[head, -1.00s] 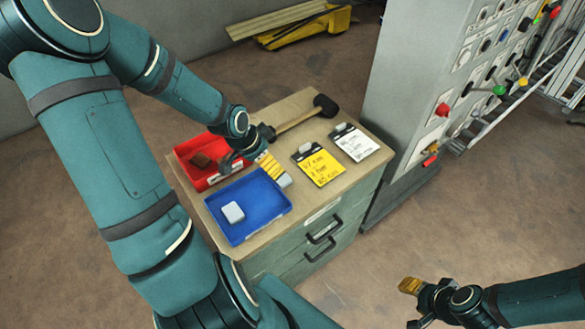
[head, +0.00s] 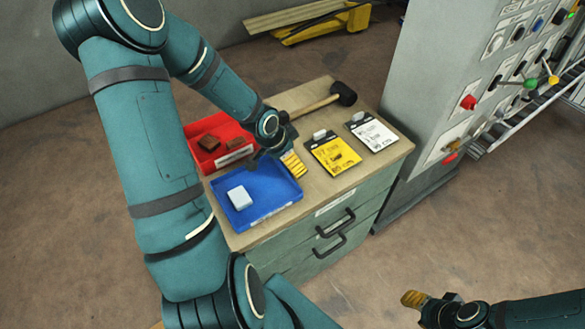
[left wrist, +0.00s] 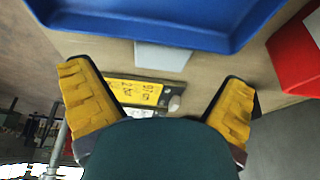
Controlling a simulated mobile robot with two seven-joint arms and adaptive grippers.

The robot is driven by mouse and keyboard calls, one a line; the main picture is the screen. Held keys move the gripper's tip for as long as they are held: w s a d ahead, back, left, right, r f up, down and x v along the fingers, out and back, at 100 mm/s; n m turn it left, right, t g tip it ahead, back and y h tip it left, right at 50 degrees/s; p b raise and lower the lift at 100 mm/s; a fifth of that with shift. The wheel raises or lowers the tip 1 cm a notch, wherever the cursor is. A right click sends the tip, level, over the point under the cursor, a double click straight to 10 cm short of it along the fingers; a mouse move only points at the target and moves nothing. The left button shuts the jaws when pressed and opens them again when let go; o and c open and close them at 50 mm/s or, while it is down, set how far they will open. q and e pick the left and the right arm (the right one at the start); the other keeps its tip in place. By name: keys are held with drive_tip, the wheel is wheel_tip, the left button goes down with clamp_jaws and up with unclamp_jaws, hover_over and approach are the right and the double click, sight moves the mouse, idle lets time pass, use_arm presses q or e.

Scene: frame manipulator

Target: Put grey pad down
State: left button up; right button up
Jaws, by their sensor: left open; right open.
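A light grey pad (left wrist: 163,57) shows in the left wrist view between my spread yellow fingers, against the outer edge of the blue tray (left wrist: 150,38). My left gripper (left wrist: 158,80) is open, with clear space between each finger and the pad. In the head view, the left gripper (head: 293,165) is over the table at the blue tray's right side, and I cannot make out that pad there. Another pale grey pad (head: 240,197) lies inside the blue tray (head: 262,216). My right gripper (head: 416,300) is open and empty at the lower right, away from the table.
A red tray (head: 234,156) with brown blocks stands behind the blue one. A mallet (head: 341,94), a yellow clipboard (head: 335,156) and a white clipboard (head: 375,136) lie on the wooden top (head: 310,188). A grey control cabinet (head: 425,90) stands at the right.

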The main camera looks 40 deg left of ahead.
use_arm(q)
drive_tip(key=b+x, duration=0.1)
drive_tip(key=x, duration=0.3)
drive_tip(key=shift+a+b, duration=0.1)
drive_tip(key=shift+b, duration=0.25)
drive_tip(key=shift+r, duration=0.1)
drive_tip(key=c, duration=1.4)
drive_tip(key=shift+o, duration=0.2)
